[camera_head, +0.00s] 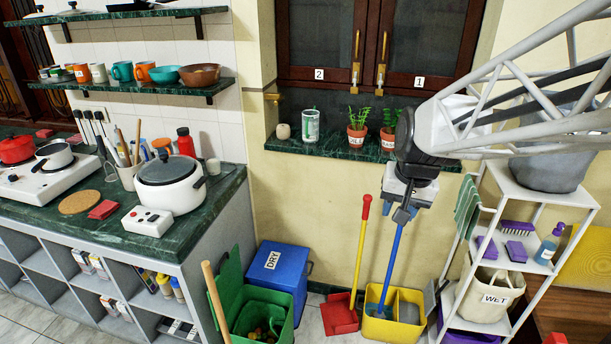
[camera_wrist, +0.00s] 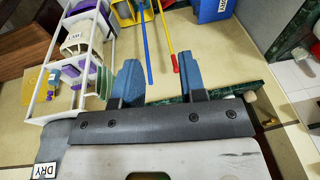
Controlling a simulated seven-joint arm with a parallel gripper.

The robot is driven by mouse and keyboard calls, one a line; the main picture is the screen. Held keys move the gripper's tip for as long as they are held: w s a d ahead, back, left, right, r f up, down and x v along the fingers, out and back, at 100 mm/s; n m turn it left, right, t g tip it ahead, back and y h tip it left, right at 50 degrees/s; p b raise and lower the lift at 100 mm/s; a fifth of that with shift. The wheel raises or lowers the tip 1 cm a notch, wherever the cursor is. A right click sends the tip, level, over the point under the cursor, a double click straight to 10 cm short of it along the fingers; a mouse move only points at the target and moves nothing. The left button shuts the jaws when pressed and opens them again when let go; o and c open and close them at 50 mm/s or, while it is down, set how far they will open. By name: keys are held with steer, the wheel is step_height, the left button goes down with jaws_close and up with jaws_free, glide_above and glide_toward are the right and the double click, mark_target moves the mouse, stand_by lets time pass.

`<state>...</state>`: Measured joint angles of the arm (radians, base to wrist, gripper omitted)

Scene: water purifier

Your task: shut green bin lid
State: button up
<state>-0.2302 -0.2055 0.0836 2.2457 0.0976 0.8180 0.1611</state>
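The green bin (camera_head: 270,304) stands on the floor beside the counter in the head view. Its green lid (camera_head: 229,285) is open, tilted up at the bin's left side, and brownish contents (camera_head: 256,326) show inside. A wooden stick partly covers the lid's near side. My gripper (camera_head: 404,214) hangs to the right of the bin and well above it, in front of the window ledge. In the wrist view my gripper (camera_wrist: 161,75) has its two blue fingers spread apart with nothing between them. I cannot make out the green bin in the wrist view.
A closed blue bin (camera_head: 282,270) labelled DRY stands just behind the green bin. A red dustpan (camera_head: 341,314) and a yellow bucket (camera_head: 394,315) with a blue-handled tool stand right of it. The counter (camera_head: 214,213) borders the left; a white rack (camera_head: 548,205) stands right.

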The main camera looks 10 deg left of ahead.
steer(key=w+a+f, duration=0.5)
steer(key=w+a, duration=0.4)
steer(key=a, duration=0.2)
steer(key=g+y, duration=0.1)
steer(key=g, duration=0.1)
glide_above(223, 257)
steer(key=d, duration=0.2)
steer(key=d+f+x, duration=0.1)
steer(key=d+x, duration=0.2)
steer(key=x, duration=1.3)
steer(key=d+x, duration=0.4)
steer(key=x, duration=1.3)
steer(key=shift+f, duration=0.1)
steer(key=shift+f, duration=0.1)
steer(key=shift+x, duration=3.8)
steer(key=shift+a, duration=0.1)
jaws_close()
